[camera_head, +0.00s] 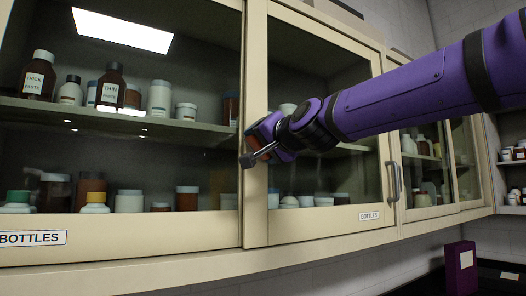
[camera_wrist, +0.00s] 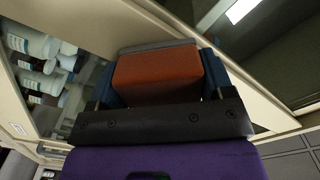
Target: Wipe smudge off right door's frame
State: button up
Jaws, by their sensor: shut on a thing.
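My gripper (camera_head: 264,134) is at the cream upright frames between two glass cabinet doors. In the wrist view, its blue fingers (camera_wrist: 160,80) are shut on an orange-brown sponge block with a grey layer (camera_wrist: 155,82). The sponge is in front of the cream frame, touching or very close; I cannot tell which. The right door's frame (camera_head: 257,215) runs up its left side, partly hidden by my gripper. Its lower rail (camera_head: 320,226) bears a label. No smudge shows clearly; any mark behind the sponge or gripper is hidden.
The left door (camera_head: 130,231) is shut, with bottles and jars behind its glass. A metal handle (camera_head: 393,182) stands out at the right door's right side. More glazed cabinets continue right. A purple box (camera_head: 460,268) stands on the dark counter below. Room in front of the left door is clear.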

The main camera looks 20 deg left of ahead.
jog(key=shift+r, duration=0.85)
jog(key=shift+w+f, duration=0.2)
jog(key=shift+f, duration=0.55)
jog(key=shift+a+f, duration=0.1)
jog(key=shift+f, duration=1.3)
jog(key=shift+s+d, duration=0.1)
jog(key=shift+d, duration=0.1)
jog(key=shift+v, duration=1.2)
jog(key=shift+s+r, duration=0.1)
